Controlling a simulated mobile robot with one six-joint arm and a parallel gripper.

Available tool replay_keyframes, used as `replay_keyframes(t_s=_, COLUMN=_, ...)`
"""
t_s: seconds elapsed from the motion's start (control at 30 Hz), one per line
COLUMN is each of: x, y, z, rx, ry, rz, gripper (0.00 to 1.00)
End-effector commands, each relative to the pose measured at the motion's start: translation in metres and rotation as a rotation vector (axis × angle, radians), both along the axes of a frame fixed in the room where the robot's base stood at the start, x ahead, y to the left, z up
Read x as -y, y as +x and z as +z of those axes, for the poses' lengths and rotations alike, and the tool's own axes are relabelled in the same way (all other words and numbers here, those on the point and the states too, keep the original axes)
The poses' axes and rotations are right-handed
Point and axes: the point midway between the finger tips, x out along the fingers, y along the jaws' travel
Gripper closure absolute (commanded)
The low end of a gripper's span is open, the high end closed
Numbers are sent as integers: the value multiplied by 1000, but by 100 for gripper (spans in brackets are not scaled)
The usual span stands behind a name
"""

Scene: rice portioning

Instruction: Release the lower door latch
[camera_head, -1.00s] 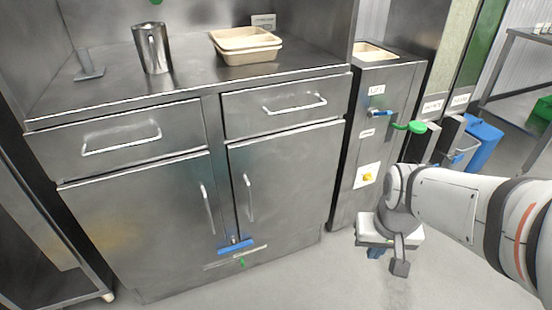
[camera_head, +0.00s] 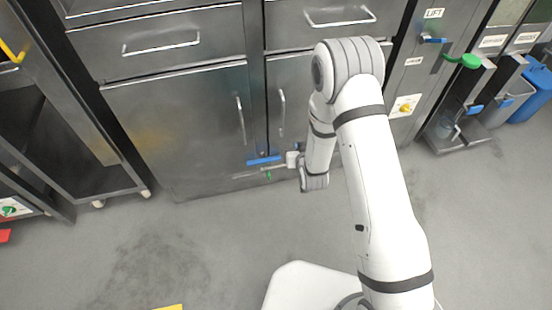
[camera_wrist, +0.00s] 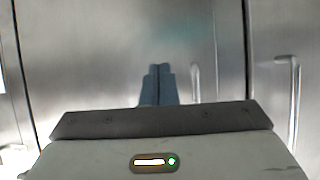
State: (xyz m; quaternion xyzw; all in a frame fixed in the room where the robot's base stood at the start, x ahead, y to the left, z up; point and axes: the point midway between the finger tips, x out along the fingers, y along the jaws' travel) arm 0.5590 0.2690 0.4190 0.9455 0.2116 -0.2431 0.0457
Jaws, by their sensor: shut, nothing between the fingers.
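The lower door latch is a blue bar (camera_head: 264,160) lying level at the bottom of the two steel cabinet doors, across their meeting line. A pale label strip and a small green mark (camera_head: 268,175) sit just below it. The left door (camera_head: 180,135) and right door look shut, each with an upright handle. My gripper is at the end of my arm, low in front of the right door and close to the latch's right end. In the wrist view its blue-grey fingers (camera_wrist: 158,85) are together and empty. I cannot tell whether they touch the latch, which is hidden there.
Two drawers with bar handles sit above the doors. A dark wheeled rack (camera_head: 90,180) stands at the left. At the right are a steel lift unit with a blue lever (camera_head: 432,39), a green knob (camera_head: 468,61) and bins. Open grey floor lies in front.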

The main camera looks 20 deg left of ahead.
Motion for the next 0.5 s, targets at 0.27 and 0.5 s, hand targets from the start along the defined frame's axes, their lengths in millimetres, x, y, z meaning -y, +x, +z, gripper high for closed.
replay_keyframes(t_s=0.27, x=-34, y=-46, z=-63, rx=175, ry=77, rz=91, gripper=100)
replay_keyframes(t_s=0.5, x=-39, y=-61, z=-74, rx=231, ry=106, rz=115, gripper=100)
